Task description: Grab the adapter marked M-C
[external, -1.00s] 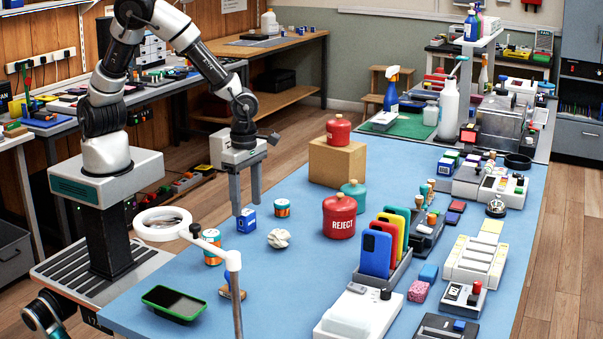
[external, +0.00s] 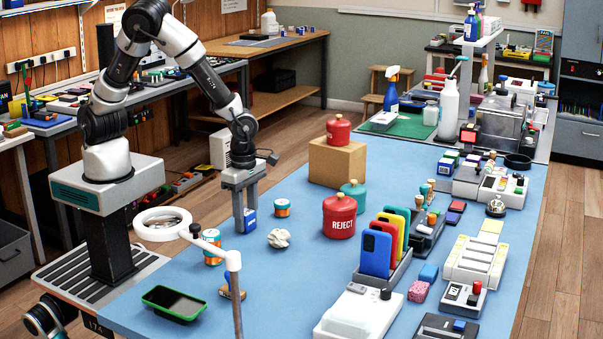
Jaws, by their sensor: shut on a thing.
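My gripper (external: 245,219) points straight down over the left part of the blue table. Its two fingers are shut on a small blue block with a white marking (external: 250,223), low at the table surface. The marking is too small to read, so I cannot tell whether it says M-C. Part of the block is hidden by the near finger. I cannot tell whether the block still touches the table.
A ring lamp (external: 162,224) on a stand is in front left. A red REJECT pot (external: 339,217) and a cardboard box (external: 337,162) stand further right.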

